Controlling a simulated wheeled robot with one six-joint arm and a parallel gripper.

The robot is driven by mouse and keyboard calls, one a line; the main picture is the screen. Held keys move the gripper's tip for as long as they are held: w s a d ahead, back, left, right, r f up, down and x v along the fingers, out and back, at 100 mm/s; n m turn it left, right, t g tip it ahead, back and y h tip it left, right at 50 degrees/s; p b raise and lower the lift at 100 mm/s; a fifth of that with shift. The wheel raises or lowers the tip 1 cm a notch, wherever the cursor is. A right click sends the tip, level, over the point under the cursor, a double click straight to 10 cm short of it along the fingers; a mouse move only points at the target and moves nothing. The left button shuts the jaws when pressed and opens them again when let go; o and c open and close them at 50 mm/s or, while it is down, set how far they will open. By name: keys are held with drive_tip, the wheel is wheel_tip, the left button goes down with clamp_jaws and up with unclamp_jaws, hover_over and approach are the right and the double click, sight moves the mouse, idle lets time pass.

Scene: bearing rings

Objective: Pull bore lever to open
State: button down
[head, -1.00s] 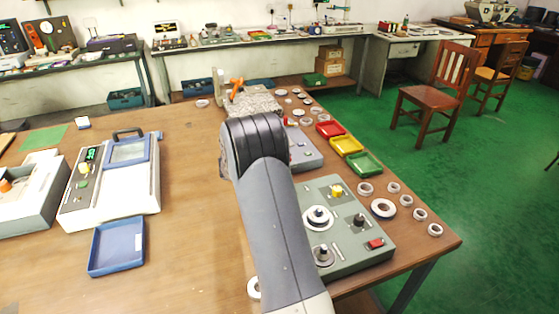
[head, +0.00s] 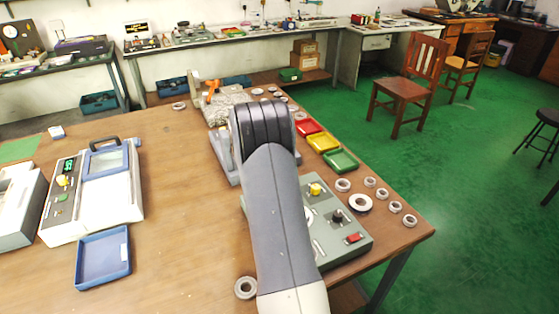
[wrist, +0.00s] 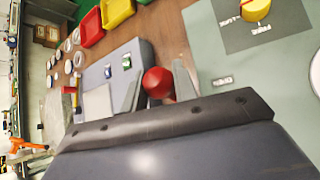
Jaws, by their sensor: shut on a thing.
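The bore lever shows as a red ball knob (wrist: 158,82) in the wrist view, beside a small label that seems to read "BORE" on the grey-green gauge panel (wrist: 215,45). My gripper (wrist: 158,88) has one finger on each side of the knob and is shut on it. The lever's shaft is hidden. In the head view the gauge panel (head: 345,255) stands near the table's right edge. My arm covers its left part, and hides my gripper and the lever there.
A yellow knob (head: 315,189) and a red switch (head: 353,238) are on the panel. Red, yellow and green trays (head: 341,161) and several metal rings (head: 361,203) lie along the right edge. A blue tray (head: 103,284) lies left; the table (head: 185,220) between is clear.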

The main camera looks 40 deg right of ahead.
drive_tip(key=shift+d, duration=0.15)
drive_tip(key=c, duration=1.1)
unclamp_jaws()
drive_tip(key=b+v, duration=0.1)
drive_tip(key=v, duration=0.9)
drive_tip(key=shift+a+r, duration=0.25)
